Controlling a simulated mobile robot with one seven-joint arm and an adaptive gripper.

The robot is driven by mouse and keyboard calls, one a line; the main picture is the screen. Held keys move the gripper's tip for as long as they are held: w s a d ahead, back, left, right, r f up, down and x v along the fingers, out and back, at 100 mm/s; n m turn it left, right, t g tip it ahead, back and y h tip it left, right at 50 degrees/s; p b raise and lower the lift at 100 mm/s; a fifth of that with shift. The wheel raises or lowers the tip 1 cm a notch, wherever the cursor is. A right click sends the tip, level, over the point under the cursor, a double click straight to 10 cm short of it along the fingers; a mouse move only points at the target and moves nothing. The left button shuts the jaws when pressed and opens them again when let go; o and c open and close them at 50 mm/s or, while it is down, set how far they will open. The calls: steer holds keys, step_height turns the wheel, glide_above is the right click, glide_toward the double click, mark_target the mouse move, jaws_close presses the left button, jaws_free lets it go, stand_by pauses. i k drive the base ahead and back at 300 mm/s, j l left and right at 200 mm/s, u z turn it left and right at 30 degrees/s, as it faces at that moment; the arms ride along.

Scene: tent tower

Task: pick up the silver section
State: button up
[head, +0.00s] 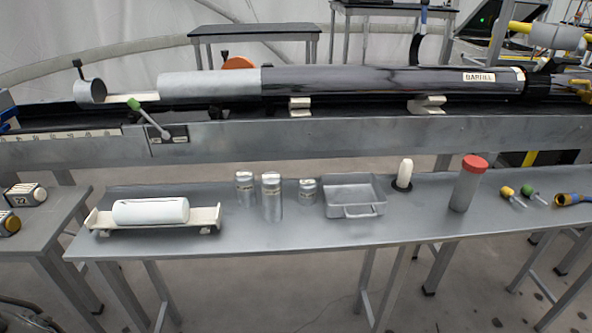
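A silver-grey tube section (209,86) lies level on the long rail at the back, its right end against a long black tube (390,80) with a label that reads like "BARFILL". I cannot tell for certain which of these the silver section is. Nothing holds any of them. My gripper does not show in the head view.
The front table (330,232) also bears a white cylinder (150,211) in a cradle, a metal tray (354,190), a white peg (404,173), a red-capped canister (468,183) and small tools (513,196). A side table (45,232) stands left. The table's front strip is clear.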

mark_target(307, 186)
steer(key=i+l, duration=0.1)
steer(key=l, duration=0.25)
steer(key=i+l, duration=0.1)
steer(key=l, duration=0.25)
steer(key=i+l, duration=0.15)
steer(key=l, duration=0.2)
steer(key=l+u, duration=0.1)
steer(key=u, duration=0.3)
steer(key=l+u, duration=0.1)
steer(key=u, duration=0.3)
steer(key=l+u, duration=0.1)
steer(key=u, duration=0.35)
steer(key=l+u, duration=0.1)
steer(key=u, duration=0.3)
